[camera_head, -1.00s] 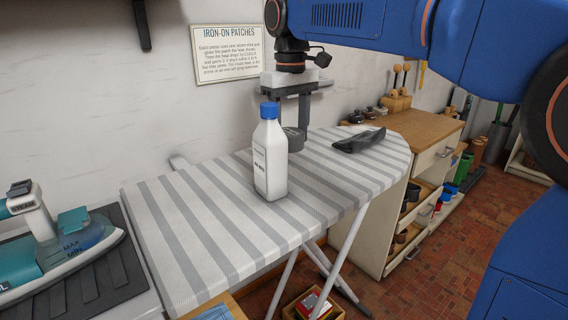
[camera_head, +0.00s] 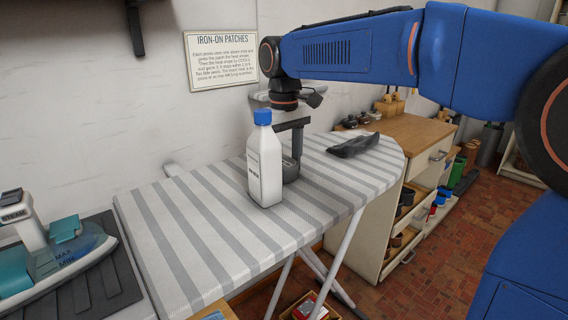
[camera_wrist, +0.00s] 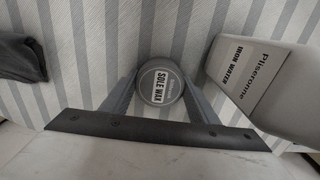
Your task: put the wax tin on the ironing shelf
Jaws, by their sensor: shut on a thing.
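The wax tin (camera_wrist: 161,86) is a round grey tin with a white "SOLE WAX" label. My gripper (camera_wrist: 160,92) is shut on it, with a finger on either side. In the head view the tin (camera_head: 291,171) shows low over the striped ironing board (camera_head: 205,235), partly hidden behind the white bottle. I cannot tell whether its base touches the cloth. The gripper (camera_head: 292,158) points straight down there, just behind and right of the bottle. No separate piece marked as an ironing shelf is clear to me.
The white iron-water bottle (camera_head: 265,170) with a blue cap stands upright close beside the gripper. A dark crumpled cloth (camera_head: 354,146) lies at the board's far right. A steam iron (camera_head: 60,255) is at left. The board's left part is bare.

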